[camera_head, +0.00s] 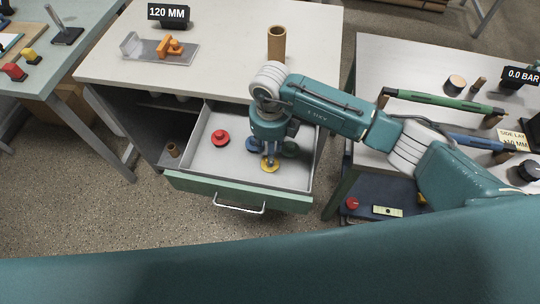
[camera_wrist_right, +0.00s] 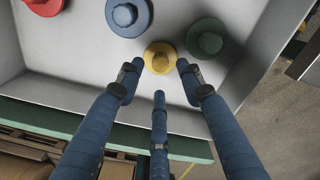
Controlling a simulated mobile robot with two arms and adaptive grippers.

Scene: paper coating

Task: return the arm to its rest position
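My right arm (camera_head: 325,108) reaches in from the right over the open drawer (camera_head: 240,190). My right gripper (camera_wrist_right: 157,78) points down into it, its three blue fingers spread apart; it also shows in the head view (camera_head: 269,158). A yellow knobbed disc (camera_wrist_right: 160,58) lies on the drawer floor just beyond the fingertips, with no finger seen closed on it; it also shows in the head view (camera_head: 270,168). Beside it lie a blue disc (camera_wrist_right: 128,16), a green disc (camera_wrist_right: 207,37) and a red disc (camera_head: 220,138). My left gripper is not in view.
The drawer's front has a metal handle (camera_head: 239,207). A brown tube (camera_head: 277,44) and an orange tool on a grey plate (camera_head: 190,52) stand on the bench above. Open floor lies in front.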

